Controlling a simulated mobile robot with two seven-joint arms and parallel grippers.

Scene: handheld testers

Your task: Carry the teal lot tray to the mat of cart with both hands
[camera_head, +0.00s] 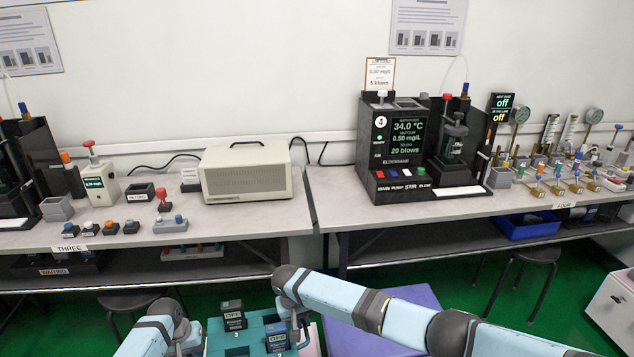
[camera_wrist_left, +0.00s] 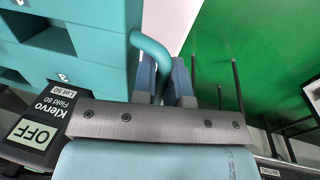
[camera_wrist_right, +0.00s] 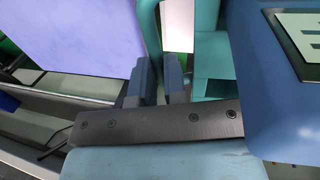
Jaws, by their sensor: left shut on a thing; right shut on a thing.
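The teal lot tray (camera_head: 255,325) is at the bottom centre of the head view, with a dark tester (camera_head: 232,308) and a blue-cased tester (camera_head: 277,337) in it. My left gripper (camera_wrist_left: 165,80) is shut on the tray's teal handle (camera_wrist_left: 150,50) at its left side. My right gripper (camera_wrist_right: 162,80) is shut on the opposite handle (camera_wrist_right: 149,30). In the head view the hands are at the picture's lower edge, partly hidden by my arms. A flat purple surface (camera_head: 415,298), seemingly the cart's mat, lies right of the tray, partly behind my right arm; it also fills the upper left of the right wrist view (camera_wrist_right: 70,35).
Two grey benches stand along the wall, with a beige box (camera_head: 248,172) and a black test station (camera_head: 392,140) on them. Stools (camera_head: 535,256) stand in front of the benches. A white cabinet (camera_head: 612,312) is at the lower right. Green floor (camera_head: 470,292) shows between.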

